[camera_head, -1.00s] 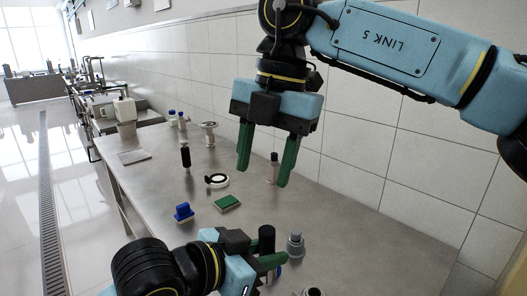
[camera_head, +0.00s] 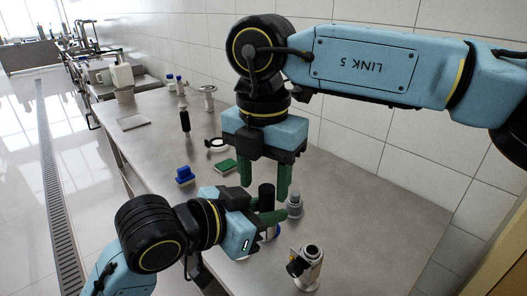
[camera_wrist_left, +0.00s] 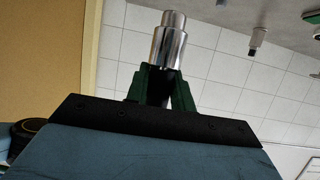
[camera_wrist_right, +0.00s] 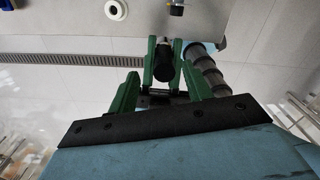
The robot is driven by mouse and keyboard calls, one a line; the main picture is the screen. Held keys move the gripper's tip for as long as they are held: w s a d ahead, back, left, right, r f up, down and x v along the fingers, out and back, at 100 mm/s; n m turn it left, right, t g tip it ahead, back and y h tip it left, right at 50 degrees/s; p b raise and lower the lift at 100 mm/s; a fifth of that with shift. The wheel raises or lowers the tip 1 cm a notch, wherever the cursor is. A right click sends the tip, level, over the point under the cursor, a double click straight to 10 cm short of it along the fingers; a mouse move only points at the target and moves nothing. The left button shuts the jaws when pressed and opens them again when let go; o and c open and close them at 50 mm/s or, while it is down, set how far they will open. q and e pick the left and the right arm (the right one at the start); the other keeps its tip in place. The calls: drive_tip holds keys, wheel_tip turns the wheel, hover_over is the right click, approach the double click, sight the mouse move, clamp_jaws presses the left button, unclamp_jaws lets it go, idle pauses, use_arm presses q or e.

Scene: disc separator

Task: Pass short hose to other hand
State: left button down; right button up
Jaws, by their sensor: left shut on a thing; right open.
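The short hose (camera_head: 266,192) is a black cylinder standing roughly upright in my left gripper (camera_head: 268,218), which is shut on it above the table. In the left wrist view a shiny metal cylinder (camera_wrist_left: 167,42) shows just beyond the fingertips; I cannot tell whether it belongs to the hose. My right gripper (camera_head: 264,183) is open and points down from above, its green fingers on either side of the hose's upper end. The right wrist view shows the black hose end (camera_wrist_right: 163,66) between its fingers; contact cannot be told.
A grey fitting (camera_head: 295,206) stands close right of the grippers. A silver fitting with a black knob (camera_head: 311,266) is at the front. A green block (camera_head: 227,165), blue piece (camera_head: 184,175), white ring (camera_head: 217,145) and black cylinder (camera_head: 185,122) are farther back. The table's right part (camera_head: 385,220) is clear.

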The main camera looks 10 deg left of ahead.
drive_tip(key=shift+f, duration=0.55)
drive_tip(key=c, duration=1)
use_arm(q)
drive_tip(key=c, duration=1.1)
unclamp_jaws()
drive_tip(key=shift+d, duration=0.1)
use_arm(e)
clamp_jaws()
